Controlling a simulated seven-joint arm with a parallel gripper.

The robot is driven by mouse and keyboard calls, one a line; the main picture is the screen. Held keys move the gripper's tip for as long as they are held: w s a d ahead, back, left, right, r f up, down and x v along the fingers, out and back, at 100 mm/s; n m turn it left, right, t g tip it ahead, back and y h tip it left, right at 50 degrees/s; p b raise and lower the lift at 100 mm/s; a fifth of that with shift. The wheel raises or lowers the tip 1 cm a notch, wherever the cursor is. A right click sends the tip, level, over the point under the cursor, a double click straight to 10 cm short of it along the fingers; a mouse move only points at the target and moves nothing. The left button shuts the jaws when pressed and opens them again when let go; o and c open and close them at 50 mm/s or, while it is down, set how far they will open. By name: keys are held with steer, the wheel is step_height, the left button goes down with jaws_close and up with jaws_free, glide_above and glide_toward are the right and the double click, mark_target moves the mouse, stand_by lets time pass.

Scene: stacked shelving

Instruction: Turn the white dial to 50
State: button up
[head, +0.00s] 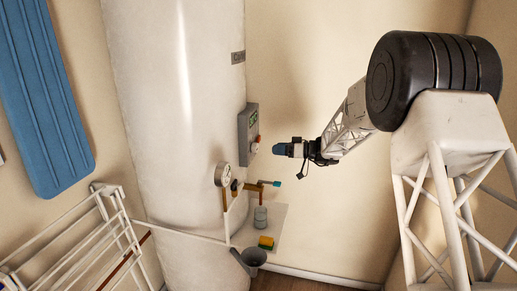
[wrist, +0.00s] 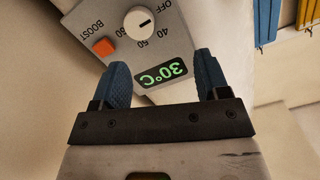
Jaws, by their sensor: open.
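The white dial (wrist: 140,22) is on a grey control panel (wrist: 178,22), seen upside down in the wrist view. Numbers, OFF and BOOST are printed around the dial, and its black mark points up and right in that view. A green display (wrist: 164,76) reads 30°C. In the head view the panel (head: 243,140) is on the white tank's right side, with the dial (head: 256,148) small on it. My gripper (wrist: 164,75) is open and empty, its two blue fingers apart. In the head view my gripper (head: 277,149) is right of the panel, apart from it.
An orange BOOST button (wrist: 104,46) is beside the dial. Below the panel are a round gauge (head: 222,175), pipes and a valve with a blue handle (head: 275,183). A small shelf holds a grey can (head: 260,217) and a yellow-green sponge (head: 266,243). A white rack (head: 75,240) is left.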

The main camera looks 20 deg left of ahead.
mark_target(258, 147)
steer(key=shift+w+a+f+y, duration=0.2)
steer(key=shift+w+a+f, duration=0.2)
steer(key=shift+w, duration=0.25)
steer(key=shift+w+a+f+y, duration=0.25)
steer(key=shift+w+f, duration=0.2)
steer(key=shift+w, duration=0.15)
steer(key=shift+a, duration=0.15)
steer(key=shift+a, duration=3.8)
steer(key=c, duration=0.9)
